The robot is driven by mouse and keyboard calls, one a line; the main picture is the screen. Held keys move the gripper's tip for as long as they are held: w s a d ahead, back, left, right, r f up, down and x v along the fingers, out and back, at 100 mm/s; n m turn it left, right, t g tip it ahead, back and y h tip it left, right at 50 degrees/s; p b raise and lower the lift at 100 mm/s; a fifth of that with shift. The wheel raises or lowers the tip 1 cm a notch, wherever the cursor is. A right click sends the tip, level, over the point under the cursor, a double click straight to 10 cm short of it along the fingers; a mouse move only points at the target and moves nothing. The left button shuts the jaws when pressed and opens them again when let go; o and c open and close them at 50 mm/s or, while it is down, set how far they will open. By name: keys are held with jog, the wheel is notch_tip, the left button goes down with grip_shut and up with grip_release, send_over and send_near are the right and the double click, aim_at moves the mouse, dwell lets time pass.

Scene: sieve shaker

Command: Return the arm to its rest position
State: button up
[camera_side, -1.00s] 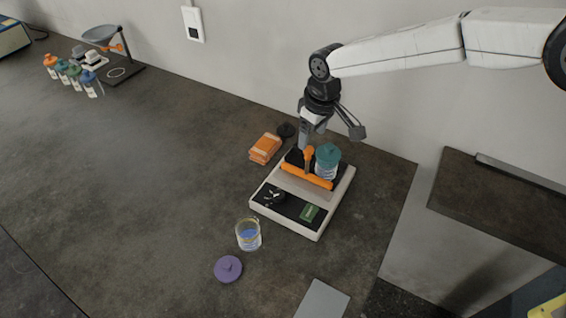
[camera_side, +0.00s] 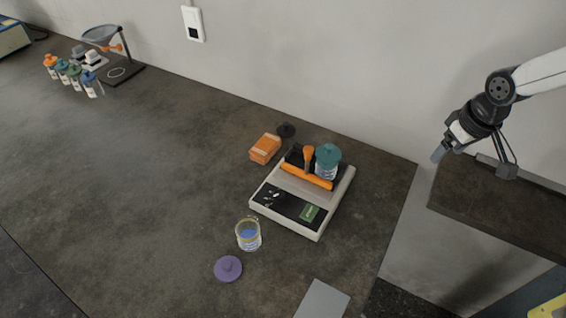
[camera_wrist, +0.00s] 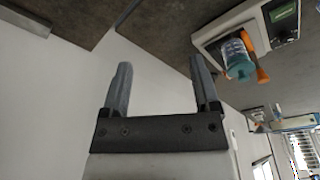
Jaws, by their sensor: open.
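My gripper (camera_side: 474,164) is open and empty. In the side view it hangs in the air at the right, clear of the main table and in front of a lower dark surface. In the wrist view its two fingers (camera_wrist: 158,85) stand wide apart with only the pale wall between them. The sieve shaker (camera_side: 305,195) stands on the table's right part. It bears an orange clamp bar (camera_side: 306,178) and a jar with a teal lid (camera_side: 327,160). The teal-lidded jar also shows in the wrist view (camera_wrist: 238,62), upper right, apart from the fingers.
On the table are an orange block stack (camera_side: 265,148), a black knob (camera_side: 286,130), a glass jar with blue contents (camera_side: 249,235), a purple lid (camera_side: 228,268) and a grey plate (camera_side: 322,300). Several small bottles and a funnel stand (camera_side: 122,72) are far left. The table's middle left is clear.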

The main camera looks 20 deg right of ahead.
jog(key=s+d+f+m, duration=0.1)
jog(key=s+d, duration=0.3)
jog(key=s, duration=0.5)
jog(key=shift+d+m, duration=0.35)
jog(key=shift+m, duration=0.05)
dwell(0.4)
